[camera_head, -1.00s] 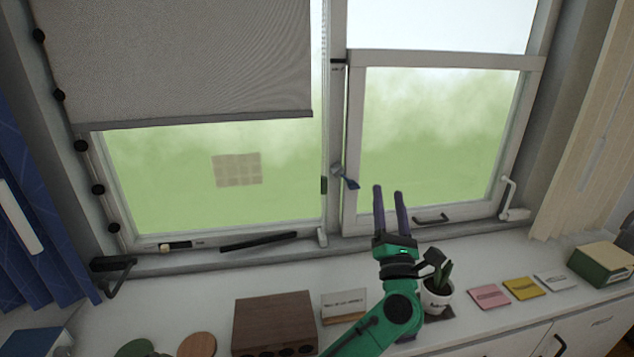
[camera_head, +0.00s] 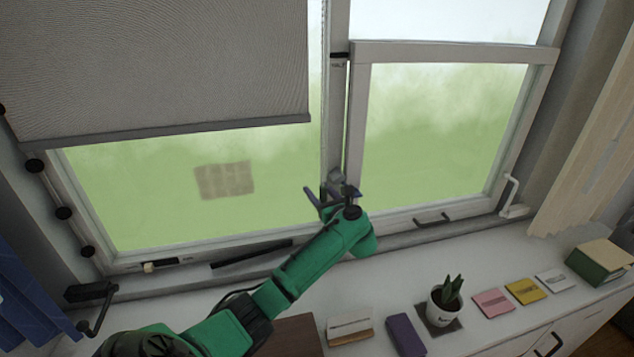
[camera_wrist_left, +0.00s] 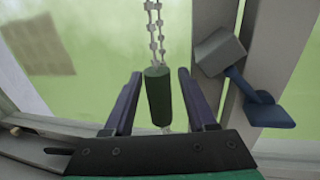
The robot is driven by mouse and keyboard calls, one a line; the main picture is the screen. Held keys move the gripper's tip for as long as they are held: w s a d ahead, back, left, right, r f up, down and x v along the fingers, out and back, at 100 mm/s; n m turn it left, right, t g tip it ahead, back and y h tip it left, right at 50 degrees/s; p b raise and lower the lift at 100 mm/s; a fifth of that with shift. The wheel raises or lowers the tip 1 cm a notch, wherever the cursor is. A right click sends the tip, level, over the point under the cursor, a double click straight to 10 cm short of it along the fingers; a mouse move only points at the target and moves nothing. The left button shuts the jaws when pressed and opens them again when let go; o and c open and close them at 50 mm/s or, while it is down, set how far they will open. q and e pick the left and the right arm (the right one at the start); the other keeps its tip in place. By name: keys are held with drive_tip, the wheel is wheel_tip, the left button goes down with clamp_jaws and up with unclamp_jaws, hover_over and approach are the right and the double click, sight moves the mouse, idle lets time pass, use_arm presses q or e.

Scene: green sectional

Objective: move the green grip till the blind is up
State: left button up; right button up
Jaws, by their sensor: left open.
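The grey blind (camera_head: 165,70) hangs over the upper part of the left window in the head view, its bottom bar level with mid-pane. A beaded chain (camera_head: 323,90) runs down its right side; the chain also shows in the left wrist view (camera_wrist_left: 153,30). The dark green cylindrical grip (camera_wrist_left: 158,95) hangs on the chain there, between the purple fingers of my left gripper (camera_wrist_left: 158,100). The fingers are open, with a gap on each side of the grip. In the head view my left gripper (camera_head: 325,199) is at the chain's lower end and largely hides the grip. My right gripper is not visible.
A window handle (camera_wrist_left: 255,90) with a blue lever is just right of my left fingers. On the sill below are a potted plant (camera_head: 445,300), a purple block (camera_head: 406,336), a card on a stand (camera_head: 350,325) and coloured pads (camera_head: 525,291). A crank (camera_head: 90,300) is at lower left.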

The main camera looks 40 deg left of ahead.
use_arm(q)
drive_tip(key=shift+s+d+r, duration=0.1)
drive_tip(key=shift+d+r, duration=0.05)
drive_tip(key=shift+r, duration=0.2)
clamp_jaws()
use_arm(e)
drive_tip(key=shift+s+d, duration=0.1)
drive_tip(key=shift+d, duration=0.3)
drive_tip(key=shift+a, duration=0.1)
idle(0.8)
